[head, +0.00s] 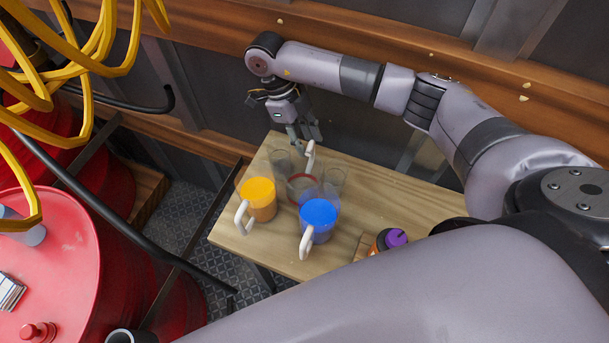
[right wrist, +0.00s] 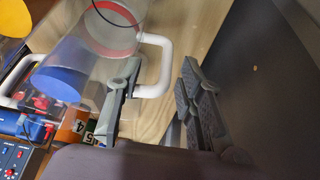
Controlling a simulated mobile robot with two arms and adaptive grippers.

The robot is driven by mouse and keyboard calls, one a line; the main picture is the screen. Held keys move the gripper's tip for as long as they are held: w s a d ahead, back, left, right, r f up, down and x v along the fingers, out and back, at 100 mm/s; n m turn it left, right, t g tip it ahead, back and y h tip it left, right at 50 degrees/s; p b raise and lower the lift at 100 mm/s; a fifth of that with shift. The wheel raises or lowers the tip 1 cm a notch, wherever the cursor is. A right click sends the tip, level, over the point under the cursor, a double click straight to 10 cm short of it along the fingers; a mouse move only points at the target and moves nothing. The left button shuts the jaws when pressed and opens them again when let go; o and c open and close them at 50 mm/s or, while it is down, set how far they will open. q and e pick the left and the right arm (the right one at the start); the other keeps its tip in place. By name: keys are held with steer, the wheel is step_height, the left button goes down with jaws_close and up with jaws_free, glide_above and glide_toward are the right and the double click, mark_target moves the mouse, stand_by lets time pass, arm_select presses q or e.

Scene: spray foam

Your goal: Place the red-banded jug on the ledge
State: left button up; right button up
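The red-banded jug (head: 299,188) is clear, with a red ring and a white handle, and stands among other jugs on a wooden table (head: 400,205). In the right wrist view the jug (right wrist: 108,38) shows its handle facing my fingers. My right gripper (head: 305,140) is above the table's far edge, at this handle. Its fingers (right wrist: 160,95) are apart, one by the handle's loop and one outside it; no grip is visible. A wooden beam (head: 390,38) along the wall may be the ledge. My left gripper is out of view.
An orange-filled jug (head: 258,200) and a blue-filled jug (head: 318,218) stand close in front. Clear glass vessels (head: 333,177) stand beside the red-banded jug. A purple-capped bottle (head: 392,239) is near the table's front. Red barrels (head: 60,250) and yellow cables (head: 95,50) are at left.

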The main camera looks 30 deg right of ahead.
mark_target(305, 174)
steer(key=x, duration=0.2)
steer(key=b+x, duration=0.1)
steer(key=x, duration=0.1)
steer(key=shift+w+d+f+b, duration=0.1)
steer(key=shift+w+f+b, duration=0.05)
steer(key=shift+w+b, duration=0.2)
steer(key=shift+s+d+f, duration=0.1)
steer(key=shift+d+f, duration=0.05)
steer(key=shift+f, duration=0.25)
steer(key=shift+r, duration=0.1)
steer(key=shift+c, duration=0.2)
jaws_close()
